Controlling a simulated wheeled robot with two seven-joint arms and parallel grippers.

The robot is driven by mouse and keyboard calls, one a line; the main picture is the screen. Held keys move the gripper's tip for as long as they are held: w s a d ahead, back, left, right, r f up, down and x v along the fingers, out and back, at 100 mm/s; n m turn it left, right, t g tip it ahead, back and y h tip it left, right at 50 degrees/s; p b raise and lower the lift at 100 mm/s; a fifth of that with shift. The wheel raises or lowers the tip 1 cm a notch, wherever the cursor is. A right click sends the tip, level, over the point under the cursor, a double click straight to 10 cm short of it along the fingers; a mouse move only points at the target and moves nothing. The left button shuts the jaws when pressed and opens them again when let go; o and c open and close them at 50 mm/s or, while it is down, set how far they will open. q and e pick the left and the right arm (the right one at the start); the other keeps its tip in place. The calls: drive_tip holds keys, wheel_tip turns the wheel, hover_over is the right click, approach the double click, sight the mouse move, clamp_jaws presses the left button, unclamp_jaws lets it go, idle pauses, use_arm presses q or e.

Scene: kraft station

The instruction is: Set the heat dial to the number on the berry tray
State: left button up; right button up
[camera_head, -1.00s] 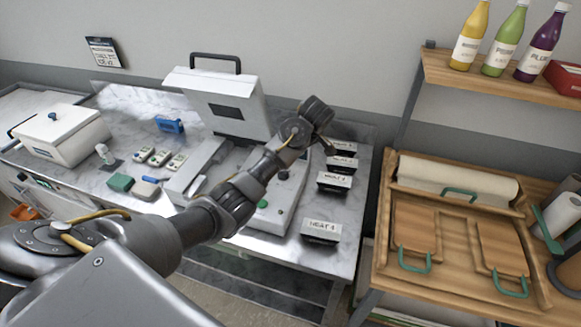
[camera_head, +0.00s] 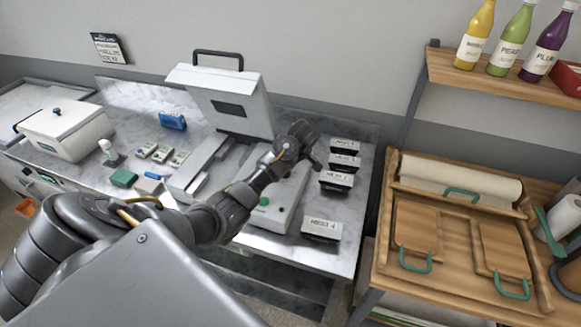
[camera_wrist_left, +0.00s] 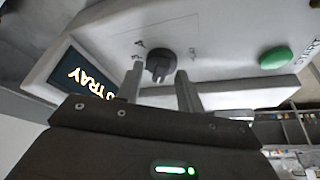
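The dark heat dial (camera_wrist_left: 160,66) shows in the left wrist view on the pale front panel of the machine. Small marks sit around it, too small to read. My left gripper (camera_wrist_left: 160,82) has its two fingers apart, one on each side of the dial; I cannot tell whether they touch it. In the head view my left gripper's fingertips are hidden behind my arm. Black trays with white labels stand to the right; the nearest tray (camera_head: 322,229) ends in what looks like a 4, its word unclear. My right gripper is not in view.
A green button (camera_wrist_left: 275,58) marked START and a dark display (camera_wrist_left: 88,76) with lit letters ending in TRAY flank the dial. The machine's raised lid (camera_head: 228,105) stands behind. A wooden bench (camera_head: 385,235) lies to the right. A notice (camera_head: 109,48) hangs on the wall.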

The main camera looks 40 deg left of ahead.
use_arm(q)
drive_tip(key=shift+s, duration=0.1)
drive_tip(key=shift+c, duration=0.6)
drive_tip(key=shift+f, duration=0.1)
clamp_jaws()
